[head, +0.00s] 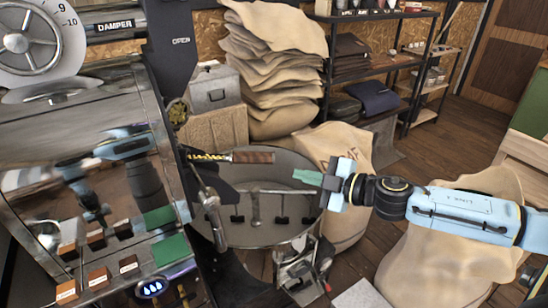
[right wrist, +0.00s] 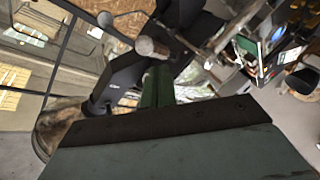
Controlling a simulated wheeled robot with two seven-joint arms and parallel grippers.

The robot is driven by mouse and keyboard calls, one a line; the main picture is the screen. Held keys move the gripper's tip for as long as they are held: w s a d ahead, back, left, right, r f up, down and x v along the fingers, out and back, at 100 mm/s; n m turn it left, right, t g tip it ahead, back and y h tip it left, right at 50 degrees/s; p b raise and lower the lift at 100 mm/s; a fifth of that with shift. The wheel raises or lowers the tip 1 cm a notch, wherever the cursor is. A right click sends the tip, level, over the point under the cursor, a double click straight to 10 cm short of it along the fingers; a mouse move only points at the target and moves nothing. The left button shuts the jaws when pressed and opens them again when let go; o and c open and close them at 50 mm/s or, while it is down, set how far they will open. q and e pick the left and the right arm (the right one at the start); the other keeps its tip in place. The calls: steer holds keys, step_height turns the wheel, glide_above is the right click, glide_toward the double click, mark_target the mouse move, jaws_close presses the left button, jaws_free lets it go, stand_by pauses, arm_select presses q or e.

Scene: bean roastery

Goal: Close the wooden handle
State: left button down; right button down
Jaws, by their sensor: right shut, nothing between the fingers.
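The wooden handle (head: 253,157) is a brown grip on a rod with yellow and black stripes. It sticks out to the right from the roaster's front, above the round cooling tray (head: 248,238). My right gripper (head: 297,175) comes in from the right with green fingers shut and empty. In the head view its tips are a little right of and below the handle's free end, with a gap between them. In the right wrist view the green fingers (right wrist: 157,85) point towards the dark roaster parts; I cannot clearly pick out the handle there. My left gripper is not in view.
The shiny roaster front (head: 85,130) fills the left, with switches below and reflections of an arm in it. Stacked sacks (head: 272,65) and a grey metal box (head: 213,88) stand behind. Another full sack (head: 330,148) stands behind the tray. Dark shelves (head: 378,60) are farther back.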

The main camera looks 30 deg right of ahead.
steer(key=s+d+m+t+h+p, duration=0.1)
steer(key=s+d+m+t+p, duration=0.15)
steer(key=m, duration=1.25)
steer(key=s+d+m+t+h+p, duration=0.1)
steer(key=s+d+m+h+p, duration=0.15)
steer(key=m, duration=1.35)
steer(key=a+p+x, duration=0.1)
steer(key=a+x, duration=0.1)
steer(key=x, duration=1.1)
steer(key=shift+s+a+f+y+p, duration=0.25)
steer(key=shift+a+f+y+p, duration=0.1)
steer(key=shift+f, duration=0.1)
